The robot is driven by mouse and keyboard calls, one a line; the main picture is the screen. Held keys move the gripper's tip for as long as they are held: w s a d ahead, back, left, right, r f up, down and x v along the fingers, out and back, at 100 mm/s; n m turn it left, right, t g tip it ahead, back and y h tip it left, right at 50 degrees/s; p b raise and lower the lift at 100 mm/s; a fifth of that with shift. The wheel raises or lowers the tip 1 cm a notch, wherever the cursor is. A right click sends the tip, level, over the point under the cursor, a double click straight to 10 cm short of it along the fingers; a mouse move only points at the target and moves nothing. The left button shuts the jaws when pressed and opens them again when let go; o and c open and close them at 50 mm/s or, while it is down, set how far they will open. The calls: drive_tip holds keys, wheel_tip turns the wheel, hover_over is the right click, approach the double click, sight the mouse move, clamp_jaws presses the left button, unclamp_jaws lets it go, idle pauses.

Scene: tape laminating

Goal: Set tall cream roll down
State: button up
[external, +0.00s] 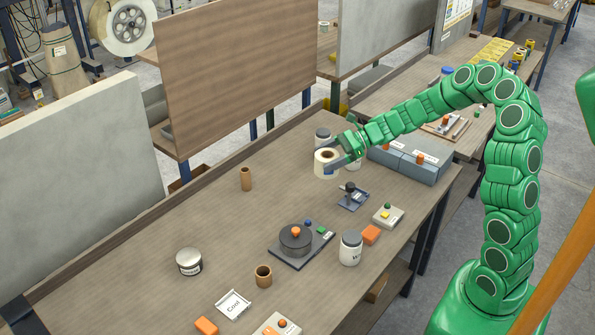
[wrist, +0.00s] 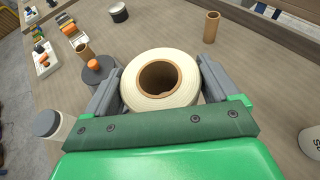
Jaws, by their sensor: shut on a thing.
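The tall cream roll (external: 326,163) is a wide cream ring with a brown cardboard core, upright with its open top facing up. My gripper (external: 337,158) is shut on it at the far right part of the table. In the wrist view the roll (wrist: 160,78) sits between the two grey fingers of my gripper (wrist: 160,85), one on each side. The wooden table (external: 150,240) lies beneath it. I cannot tell whether the roll's underside touches the table.
White jars (external: 322,137) stand behind and beside the roll. Blue-grey boxes (external: 408,163) are to its right, a dark blue device (external: 353,197) in front. A brown tube (external: 246,179) stands left. The tabletop between tube and roll is clear.

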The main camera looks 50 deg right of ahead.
drive_tip(key=shift+w+d+f, duration=0.1)
drive_tip(key=shift+w+f, duration=1.45)
drive_tip(key=shift+w, duration=0.65)
drive_tip(key=shift+w+d+f, duration=0.1)
drive_tip(key=shift+w+f, duration=1.4)
drive_tip(key=shift+w, duration=0.65)
drive_tip(key=shift+w+d+f, duration=0.1)
drive_tip(key=shift+w+f, duration=1.45)
drive_tip(key=shift+w, duration=0.65)
drive_tip(key=shift+w+f, duration=0.25)
drive_tip(key=shift+f, duration=1.55)
drive_tip(key=shift+f, duration=0.15)
drive_tip(key=o, duration=0.9)
